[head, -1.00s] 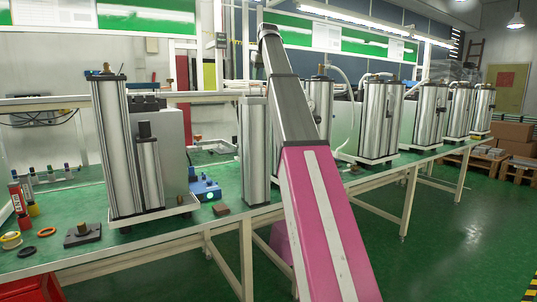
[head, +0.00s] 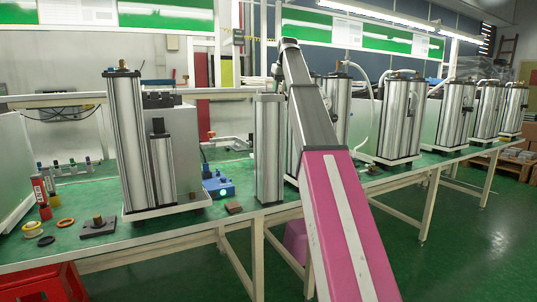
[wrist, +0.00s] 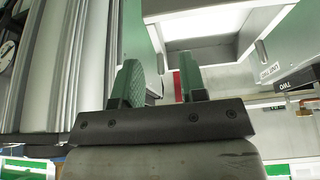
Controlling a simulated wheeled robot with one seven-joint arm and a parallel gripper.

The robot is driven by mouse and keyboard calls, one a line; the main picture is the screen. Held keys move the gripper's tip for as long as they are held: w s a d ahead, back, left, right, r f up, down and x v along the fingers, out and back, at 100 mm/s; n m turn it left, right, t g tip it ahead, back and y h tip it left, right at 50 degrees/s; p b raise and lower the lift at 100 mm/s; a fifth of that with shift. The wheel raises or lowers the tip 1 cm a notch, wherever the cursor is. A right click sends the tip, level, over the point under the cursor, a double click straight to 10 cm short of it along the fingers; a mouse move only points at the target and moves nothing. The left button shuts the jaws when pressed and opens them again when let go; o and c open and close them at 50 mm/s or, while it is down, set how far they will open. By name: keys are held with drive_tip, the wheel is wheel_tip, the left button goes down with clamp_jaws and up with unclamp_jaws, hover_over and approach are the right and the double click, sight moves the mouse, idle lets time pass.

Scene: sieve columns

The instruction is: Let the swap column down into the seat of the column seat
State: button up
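A plain silver column (head: 270,150) stands upright at the bench's front edge, left of my arm; it may be the swap column, but I cannot be sure. The column seat cannot be told apart for certain in either view. My gripper (wrist: 160,75) shows in the wrist view with its two green-padded fingers apart and nothing seen between them. A large silver ribbed column (wrist: 70,60) stands close on the left of the fingers there. In the head view my gripper is small and mostly hidden behind the arm's far end.
A unit with a tall and a short column (head: 162,170) stands on a white tray (head: 170,209) at left. A blue box (head: 218,187), brown block (head: 234,207) and dark plate with a brass knob (head: 98,227) lie on the green bench. More column units (head: 402,115) stand at right.

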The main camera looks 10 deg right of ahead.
drive_tip(key=x, duration=0.3)
drive_tip(key=shift+w+f, duration=0.1)
drive_tip(key=shift+f, duration=0.3)
clamp_jaws()
drive_tip(key=shift+r, duration=0.15)
idle(0.9)
